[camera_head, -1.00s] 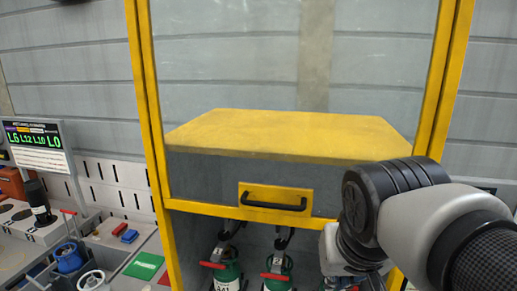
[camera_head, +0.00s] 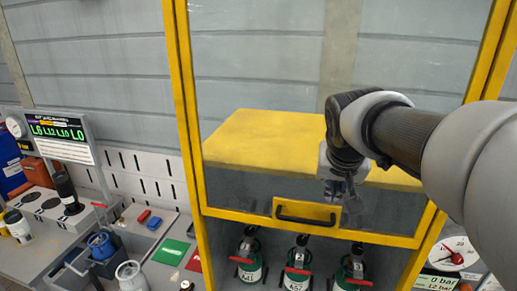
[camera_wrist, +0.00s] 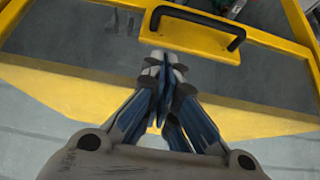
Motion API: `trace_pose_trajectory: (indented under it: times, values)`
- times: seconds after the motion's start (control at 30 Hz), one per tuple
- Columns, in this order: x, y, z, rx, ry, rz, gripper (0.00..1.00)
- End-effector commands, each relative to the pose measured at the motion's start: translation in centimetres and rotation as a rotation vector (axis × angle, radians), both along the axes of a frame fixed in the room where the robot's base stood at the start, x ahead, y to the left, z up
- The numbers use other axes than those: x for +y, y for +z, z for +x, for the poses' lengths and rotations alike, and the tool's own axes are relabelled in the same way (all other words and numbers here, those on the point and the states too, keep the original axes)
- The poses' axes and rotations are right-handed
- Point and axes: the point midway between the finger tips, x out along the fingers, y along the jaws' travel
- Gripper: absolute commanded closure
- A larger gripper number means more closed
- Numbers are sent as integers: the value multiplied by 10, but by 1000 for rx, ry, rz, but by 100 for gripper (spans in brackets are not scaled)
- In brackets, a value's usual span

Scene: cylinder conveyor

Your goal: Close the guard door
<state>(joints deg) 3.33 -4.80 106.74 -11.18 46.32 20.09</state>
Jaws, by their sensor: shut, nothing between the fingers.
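The guard door (camera_head: 237,214) is a clear panel in a yellow frame. Its lower bar hangs above several green-and-white cylinders (camera_head: 298,275), with an open gap below it. A black handle (camera_head: 309,219) sits on a yellow plate in the middle of the lower bar; it also shows at the top of the wrist view (camera_wrist: 196,14). My gripper (camera_head: 337,192) is shut and empty, in front of the panel, just above the handle's right end. In the wrist view its closed fingertips (camera_wrist: 165,62) point towards the handle; a gap shows between them.
A yellow block-like surface (camera_head: 260,135) lies behind the panel. At left are a display (camera_head: 60,137), a blue cylinder (camera_head: 101,245), a green mat (camera_head: 171,252) and small red and blue blocks. A pressure gauge (camera_head: 453,255) stands at lower right.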

Motion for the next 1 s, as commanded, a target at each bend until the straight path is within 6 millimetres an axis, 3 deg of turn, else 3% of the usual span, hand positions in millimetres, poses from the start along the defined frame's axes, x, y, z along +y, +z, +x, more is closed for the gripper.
trace_pose_trajectory:
  times: [0.2,0.4,1.0]
  values:
    - [-8,-40,23,5,-1,1,100]
    - [-5,-66,16,2,1,0,100]
    - [-5,-78,16,0,1,0,100]
